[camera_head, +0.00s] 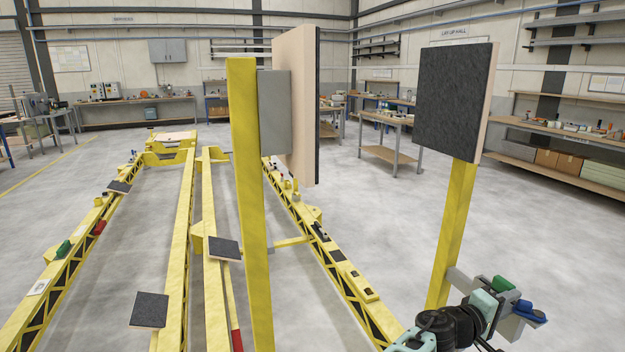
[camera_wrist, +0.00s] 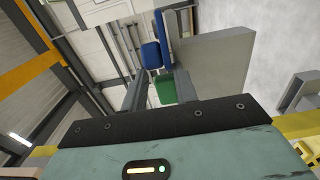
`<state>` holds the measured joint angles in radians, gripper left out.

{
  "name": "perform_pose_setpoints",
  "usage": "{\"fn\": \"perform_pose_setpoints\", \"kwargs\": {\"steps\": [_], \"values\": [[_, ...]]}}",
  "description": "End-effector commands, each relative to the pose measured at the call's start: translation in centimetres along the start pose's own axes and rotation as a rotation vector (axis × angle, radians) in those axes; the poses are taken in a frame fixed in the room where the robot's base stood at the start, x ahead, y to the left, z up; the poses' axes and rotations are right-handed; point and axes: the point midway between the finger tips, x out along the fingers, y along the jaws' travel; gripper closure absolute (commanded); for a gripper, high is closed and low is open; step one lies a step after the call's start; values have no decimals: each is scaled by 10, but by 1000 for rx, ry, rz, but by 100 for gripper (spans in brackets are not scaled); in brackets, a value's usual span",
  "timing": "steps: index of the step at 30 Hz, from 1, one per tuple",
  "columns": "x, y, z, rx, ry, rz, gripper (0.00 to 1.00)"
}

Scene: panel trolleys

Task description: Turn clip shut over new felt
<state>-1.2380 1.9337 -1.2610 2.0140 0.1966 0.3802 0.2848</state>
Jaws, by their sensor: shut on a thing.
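My gripper (camera_head: 510,306) is at the lower right of the head view, beside the foot of the right yellow post. In the wrist view my gripper (camera_wrist: 158,72) reaches up with its two grey fingers. It is shut on a blue clip (camera_wrist: 151,55), which sits at the fingertips against a grey block (camera_wrist: 215,65). The blue clip also shows in the head view (camera_head: 530,312). A green piece (camera_head: 502,283) is close by; it also shows between the fingers in the wrist view (camera_wrist: 165,92). I cannot tell which piece is the new felt. The contact under the clip is hidden.
The right yellow post (camera_head: 454,220) carries a dark-faced panel (camera_head: 455,95). Another yellow post (camera_head: 250,200) stands mid-view with a wooden panel (camera_head: 296,110) behind it. Yellow trolley rails (camera_head: 185,220) with small dark pads (camera_head: 225,248) run along the left. Grey floor is open behind.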

Motion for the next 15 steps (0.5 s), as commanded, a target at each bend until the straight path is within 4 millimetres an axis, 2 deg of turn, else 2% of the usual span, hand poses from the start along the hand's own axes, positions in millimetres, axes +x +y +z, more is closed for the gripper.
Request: {"fn": "perform_pose_setpoints", "kwargs": {"steps": [1, 2, 3, 4, 15], "values": [[0, 1, -4, 1, 11, 0, 89], [0, 1, -4, 1, 11, 0, 66], [0, 1, -4, 1, 11, 0, 54], [0, 1, -4, 1, 11, 0, 49], [-2, 0, 0, -1, 1, 1, 49]]}}
